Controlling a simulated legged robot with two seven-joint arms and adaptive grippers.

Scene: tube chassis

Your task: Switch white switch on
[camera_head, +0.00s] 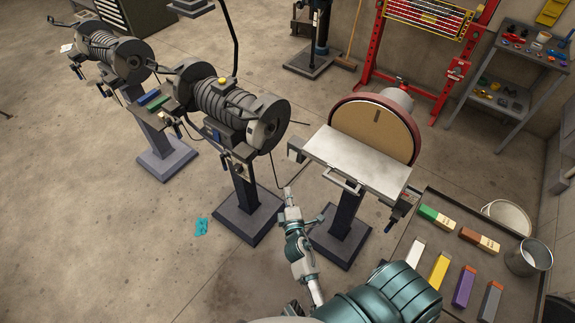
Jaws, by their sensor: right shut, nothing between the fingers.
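I cannot make out a white switch for certain. The disc sander (372,130) stands right of centre, with a pale flat table (355,160) in front of its round disc. A small grey box (296,150) sits at the table's left edge. Another small box with red and blue parts (405,200) is at its right side. My right gripper (288,192) is shut and empty, pointing up the picture, below and left of the sander table. It appears apart from the sander. My left gripper is out of view.
Two grinders on pedestals, one nearer (228,105) and one farther (108,58), stand to the left.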

